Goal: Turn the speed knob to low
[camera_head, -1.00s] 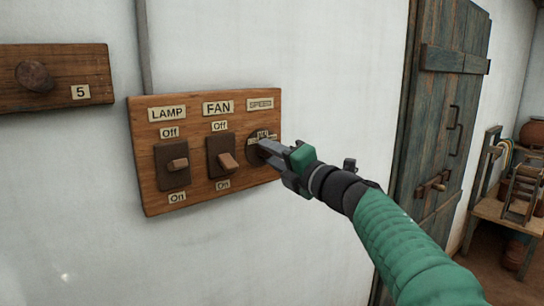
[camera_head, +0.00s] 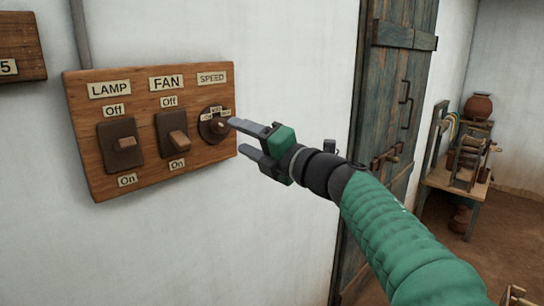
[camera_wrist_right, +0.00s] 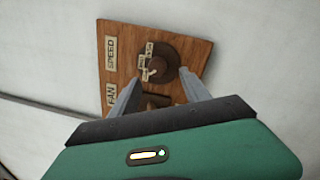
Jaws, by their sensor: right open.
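The round dark speed knob (camera_head: 214,126) sits at the right end of a wooden switch board (camera_head: 85,173), under the SPEED label (camera_head: 212,78). Small tags lie around the knob, too small to read. In the right wrist view the knob (camera_wrist_right: 163,62) shows ahead of the fingers. My right gripper (camera_head: 239,149) is open and empty. Its upper finger's tip is close to the knob's right edge in the head view; I cannot tell whether they touch. My left gripper is not in view.
The LAMP switch (camera_head: 121,146) and FAN switch (camera_head: 174,136) are on the same board, left of the knob. A wooden door (camera_head: 385,110) stands to the right. A small table (camera_head: 455,188) with wooden gear and a pot (camera_head: 478,106) is farther back.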

